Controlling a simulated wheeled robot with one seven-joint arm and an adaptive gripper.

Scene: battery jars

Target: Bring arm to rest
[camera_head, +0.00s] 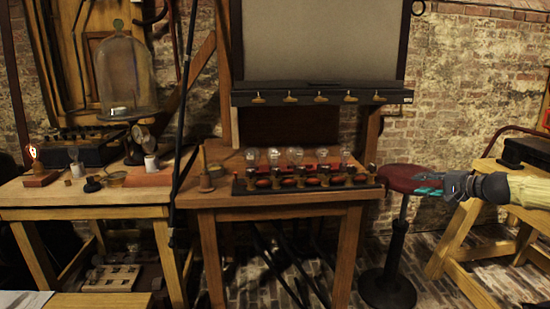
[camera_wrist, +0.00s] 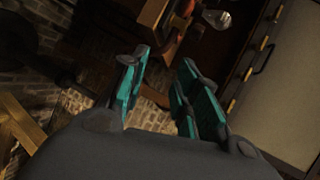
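My gripper (camera_head: 428,189) is at the right of the head view, level with the red stool seat and in front of it in the picture. In the wrist view its teal-padded fingers (camera_wrist: 158,95) stand apart with nothing between them. The gap shows brick floor and dark furniture beyond. My forearm enters from the right edge of the head view.
A red-topped stool (camera_head: 402,178) stands behind my gripper. The middle table (camera_head: 285,196) holds a rack of bulbs (camera_head: 300,182). The left table (camera_head: 90,212) carries a glass bell jar (camera_head: 125,75). A wooden trestle (camera_head: 470,240) with a black case (camera_head: 527,152) is at right.

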